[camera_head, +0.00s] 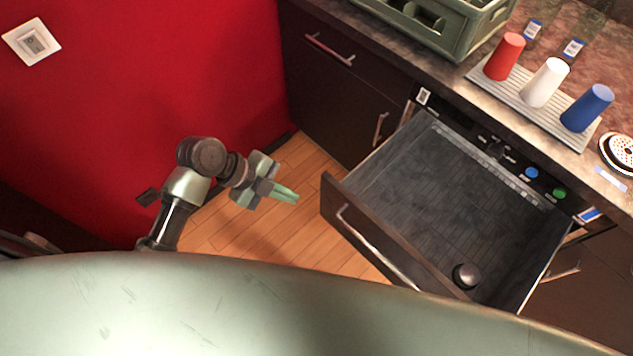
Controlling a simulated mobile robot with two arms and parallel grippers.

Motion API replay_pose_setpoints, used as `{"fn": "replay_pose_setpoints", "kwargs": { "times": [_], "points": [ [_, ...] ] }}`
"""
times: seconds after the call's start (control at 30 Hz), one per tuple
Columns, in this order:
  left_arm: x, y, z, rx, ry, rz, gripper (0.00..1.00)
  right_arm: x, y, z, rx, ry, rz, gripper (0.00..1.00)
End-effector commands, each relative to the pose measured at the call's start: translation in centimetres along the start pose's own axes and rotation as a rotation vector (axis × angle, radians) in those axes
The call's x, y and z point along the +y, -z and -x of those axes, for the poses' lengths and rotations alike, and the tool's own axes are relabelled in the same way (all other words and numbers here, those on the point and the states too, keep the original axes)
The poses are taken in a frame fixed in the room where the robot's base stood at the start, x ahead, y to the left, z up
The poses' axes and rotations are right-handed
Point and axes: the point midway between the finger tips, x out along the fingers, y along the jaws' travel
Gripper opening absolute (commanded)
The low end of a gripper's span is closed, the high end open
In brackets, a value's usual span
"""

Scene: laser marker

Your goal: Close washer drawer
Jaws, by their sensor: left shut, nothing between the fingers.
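The washer drawer (385,240) is pulled well out from the dark counter front, with its metal handle on the front panel facing me. Its inside is grey and mostly bare, with one small dark round thing (466,275) near the front right. My left gripper (290,195) is shut and empty. In the picture it is left of the drawer's front left corner, with a gap between them, over the wooden floor. My right gripper is not in view.
Above the drawer is a panel with a blue button (531,173) and a green button (559,193). A green crate (455,40) and red, white and blue cups (545,84) stand on the counter. A red wall (130,90) is at left.

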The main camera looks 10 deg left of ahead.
Motion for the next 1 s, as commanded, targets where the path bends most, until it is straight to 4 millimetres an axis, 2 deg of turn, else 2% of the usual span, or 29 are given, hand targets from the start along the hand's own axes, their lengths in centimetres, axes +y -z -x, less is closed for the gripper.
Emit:
{"fn": "replay_pose_setpoints", "kwargs": {
  "times": [0.17,0.53,0.73,1.0],
  "points": [
    [-0.1,0.2,-2.0,0.006,0.002,0.000,0.00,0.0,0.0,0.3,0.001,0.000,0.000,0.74],
    [-0.1,0.2,-9.8,0.005,0.001,0.002,0.00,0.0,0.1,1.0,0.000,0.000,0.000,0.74],
    [-2.7,0.1,-11.1,0.001,0.002,-0.001,0.00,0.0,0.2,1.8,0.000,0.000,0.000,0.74],
    [-3.6,0.0,-11.7,-0.001,0.001,-0.001,0.00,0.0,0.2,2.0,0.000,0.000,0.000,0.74]
  ]
}}
